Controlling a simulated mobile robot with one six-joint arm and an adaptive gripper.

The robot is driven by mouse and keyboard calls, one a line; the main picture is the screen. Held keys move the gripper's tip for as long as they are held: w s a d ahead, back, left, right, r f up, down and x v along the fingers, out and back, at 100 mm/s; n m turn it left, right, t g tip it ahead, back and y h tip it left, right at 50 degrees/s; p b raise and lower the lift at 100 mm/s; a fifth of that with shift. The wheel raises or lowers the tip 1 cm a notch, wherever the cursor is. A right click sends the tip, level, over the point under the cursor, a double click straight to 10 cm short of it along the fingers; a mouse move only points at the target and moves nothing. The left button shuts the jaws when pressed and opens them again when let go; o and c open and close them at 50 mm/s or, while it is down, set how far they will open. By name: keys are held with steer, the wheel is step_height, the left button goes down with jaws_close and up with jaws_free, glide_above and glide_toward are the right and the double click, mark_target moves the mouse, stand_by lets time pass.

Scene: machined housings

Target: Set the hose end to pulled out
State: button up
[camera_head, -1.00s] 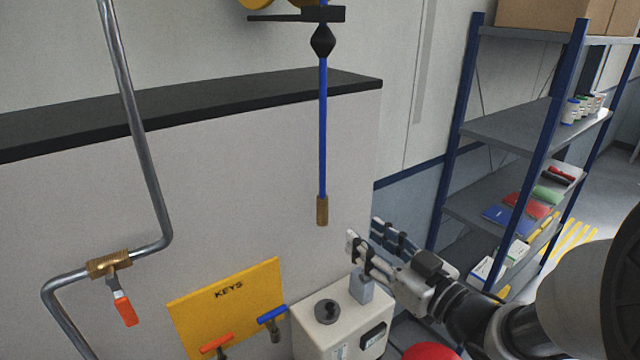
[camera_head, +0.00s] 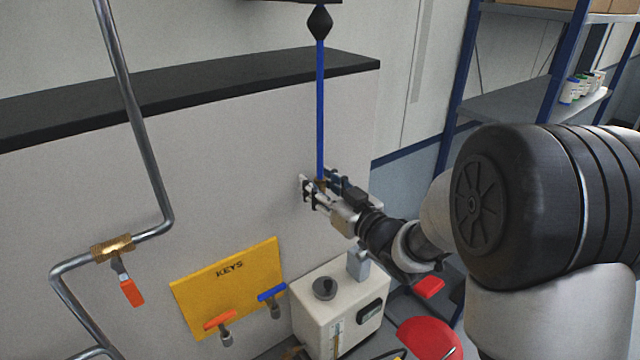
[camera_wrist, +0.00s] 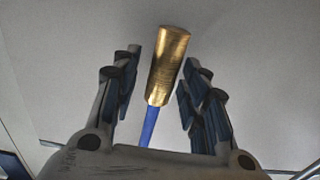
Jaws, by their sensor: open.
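A blue hose (camera_head: 320,110) hangs straight down from a black stop at the top of the head view. Its brass end (camera_wrist: 168,62) shows in the wrist view between my two fingers, with the blue hose (camera_wrist: 150,126) below it in that picture. My gripper (camera_head: 318,187) is at the hose's lower end. Its fingers stand open on both sides of the brass end, with gaps visible in the wrist view (camera_wrist: 161,85). In the head view the fingers hide most of the brass end.
A yellow KEYS board (camera_head: 225,285) with orange and blue handled valves is below left. A steel pipe (camera_head: 135,120) with a brass valve (camera_head: 112,248) runs at left. A white box (camera_head: 338,300) stands below my gripper. A red round thing (camera_head: 430,340) is at the bottom.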

steer(key=shift+c, duration=0.2)
jaws_close()
stand_by(0.3)
